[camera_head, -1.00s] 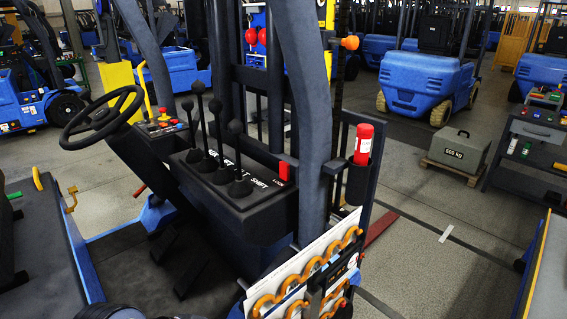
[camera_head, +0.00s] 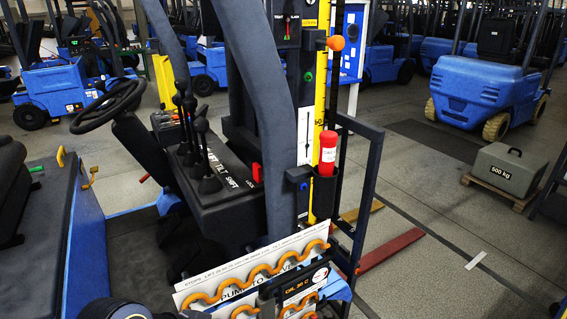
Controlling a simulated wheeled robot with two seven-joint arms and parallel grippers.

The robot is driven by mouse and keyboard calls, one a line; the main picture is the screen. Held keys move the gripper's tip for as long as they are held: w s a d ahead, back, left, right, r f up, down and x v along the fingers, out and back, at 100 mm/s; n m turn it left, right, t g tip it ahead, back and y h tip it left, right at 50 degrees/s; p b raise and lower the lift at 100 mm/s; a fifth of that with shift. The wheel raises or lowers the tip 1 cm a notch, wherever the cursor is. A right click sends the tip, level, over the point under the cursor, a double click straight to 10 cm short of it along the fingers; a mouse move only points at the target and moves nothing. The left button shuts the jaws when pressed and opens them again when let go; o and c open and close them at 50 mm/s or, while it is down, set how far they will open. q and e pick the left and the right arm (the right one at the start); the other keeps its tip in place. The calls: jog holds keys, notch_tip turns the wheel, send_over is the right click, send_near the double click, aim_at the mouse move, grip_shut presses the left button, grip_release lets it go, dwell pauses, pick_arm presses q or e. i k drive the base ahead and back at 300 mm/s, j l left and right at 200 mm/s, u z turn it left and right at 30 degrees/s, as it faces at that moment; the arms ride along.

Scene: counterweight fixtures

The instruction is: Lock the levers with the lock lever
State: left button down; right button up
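The control levers (camera_head: 204,150) stand upright on a dark console (camera_head: 217,203) of a forklift. They have black ball knobs and black boots, and overlap each other in this view. White lettering on the console reads "TILT" and "SHIFT". A small red lever (camera_head: 257,173), which I take for the lock lever, stands at the console's right end beside the blue-grey pillar. Neither of my grippers is in view.
A steering wheel (camera_head: 108,106) stands left of the console. A 500 kg weight (camera_head: 509,170) sits on a pallet.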

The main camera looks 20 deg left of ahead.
aim_at(257, 168)
jog(key=i+l+u, duration=0.9)
jog(key=l, duration=0.15)
jog(key=i+l+u, duration=0.1)
jog(key=l+u, duration=0.15)
jog(key=i+l+u, duration=0.2)
jog(key=l, duration=0.3)
jog(key=l+u, duration=0.25)
jog(key=l, duration=0.15)
jog(key=i+l+u, duration=0.1)
jog(key=l, duration=0.25)
jog(key=i+l+u, duration=0.1)
jog(key=l, duration=0.25)
jog(key=i+l+u, duration=0.1)
jog(key=l, duration=0.3)
jog(key=i, duration=0.1)
